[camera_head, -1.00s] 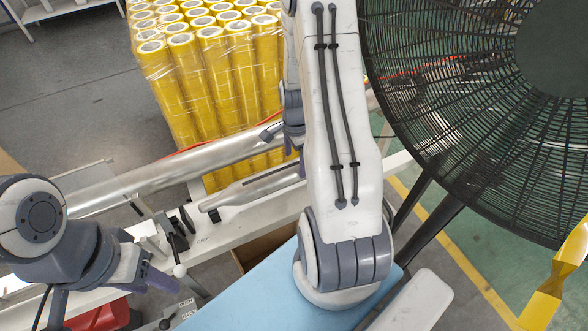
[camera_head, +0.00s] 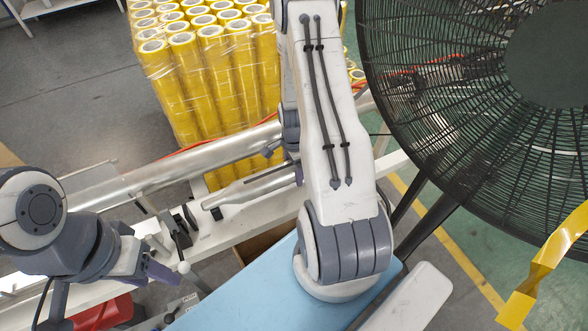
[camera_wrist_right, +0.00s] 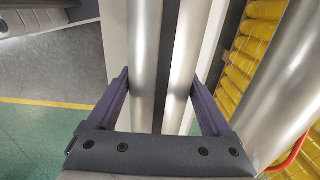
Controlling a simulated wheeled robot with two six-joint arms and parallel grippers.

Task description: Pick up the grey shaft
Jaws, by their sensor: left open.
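The grey shaft (camera_head: 240,192) is a short metallic bar in front of a longer, thicker silver tube (camera_head: 165,176) in the head view. My right gripper (camera_head: 284,164) is at the shaft's right end, partly hidden by my own arm. In the right wrist view its open fingers (camera_wrist_right: 163,102) stand either side of two bright metal strips with a dark line between them; I cannot tell whether these strips are one slotted shaft. A gap shows at the right finger; the left one overlaps the metal's edge. My left gripper (camera_head: 158,272) is open and empty at lower left.
Wrapped yellow tape rolls (camera_head: 210,75) stand behind the tube. A large black fan (camera_head: 470,110) fills the right. A white machine beam (camera_head: 225,232) runs below the shaft, and a lever with a white knob (camera_head: 184,267) stands near my left gripper. A blue surface (camera_head: 245,290) lies in front.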

